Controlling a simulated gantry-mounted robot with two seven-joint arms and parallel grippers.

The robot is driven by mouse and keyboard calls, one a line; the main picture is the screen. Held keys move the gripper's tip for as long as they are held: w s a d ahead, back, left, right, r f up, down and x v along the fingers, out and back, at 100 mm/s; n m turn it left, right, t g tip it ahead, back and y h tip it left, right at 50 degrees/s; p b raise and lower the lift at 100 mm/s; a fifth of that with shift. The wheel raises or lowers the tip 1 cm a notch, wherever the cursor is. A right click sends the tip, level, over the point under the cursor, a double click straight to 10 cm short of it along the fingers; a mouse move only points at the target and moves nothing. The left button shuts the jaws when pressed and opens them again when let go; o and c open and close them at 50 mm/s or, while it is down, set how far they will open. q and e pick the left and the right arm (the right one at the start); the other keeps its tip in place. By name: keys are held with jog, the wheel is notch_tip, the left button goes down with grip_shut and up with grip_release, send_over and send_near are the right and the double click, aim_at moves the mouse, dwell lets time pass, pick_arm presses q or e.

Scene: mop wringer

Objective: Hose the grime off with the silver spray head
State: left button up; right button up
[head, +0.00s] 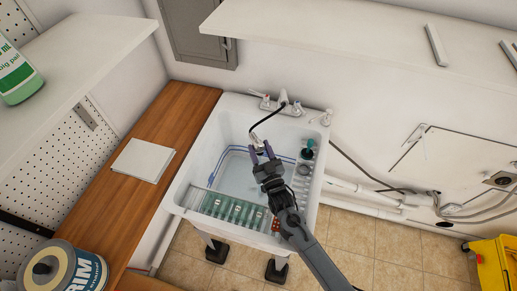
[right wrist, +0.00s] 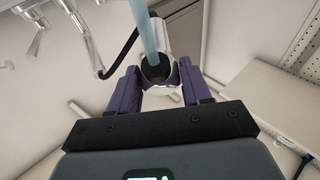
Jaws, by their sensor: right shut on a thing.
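My right gripper (head: 264,158) is over the white utility sink (head: 213,120), shut on the silver spray head (head: 257,143). In the right wrist view the spray head (right wrist: 188,80) sits between the purple fingers of the gripper (right wrist: 160,88). Its dark nozzle faces the camera, and a pale blue stream (right wrist: 145,25) runs from it toward the top of that view. A black hose (head: 268,117) links the spray head to the faucet (head: 284,100). I cannot make out any grime in the basin; the gripper and arm hide part of it. My left gripper does not show.
Green-labelled items (head: 236,211) fill a tray at the sink's front. A dark green-topped plunger (head: 308,148) and other small things line its right side. A wooden counter (head: 105,190) with a white pad (head: 143,160) is left. A yellow bucket (head: 493,262) stands lower right.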

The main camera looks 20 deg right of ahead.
aim_at(254, 140)
jog(key=shift+s+d+p, duration=0.4)
jog(key=shift+s+d, duration=0.15)
jog(key=shift+d, duration=0.35)
jog(key=shift+w+d, duration=0.2)
jog(key=shift+w, duration=0.15)
jog(key=shift+w+d+b, duration=0.55)
jog(key=shift+w+b, duration=0.15)
jog(key=shift+w, duration=0.1)
dwell(0.4)
jog(key=shift+w+a, duration=0.3)
jog(key=shift+a, duration=0.1)
jog(key=shift+w+a+b, duration=0.45)
jog(key=shift+a+b, duration=0.15)
jog(key=shift+a, duration=0.1)
jog(key=shift+w+a, duration=0.25)
jog(key=shift+a, duration=0.15)
dwell(0.3)
jog(key=shift+w+a+b, duration=0.45)
jog(key=shift+a+b, duration=0.2)
jog(key=shift+w+a, duration=0.25)
jog(key=shift+a, duration=0.1)
dwell(0.4)
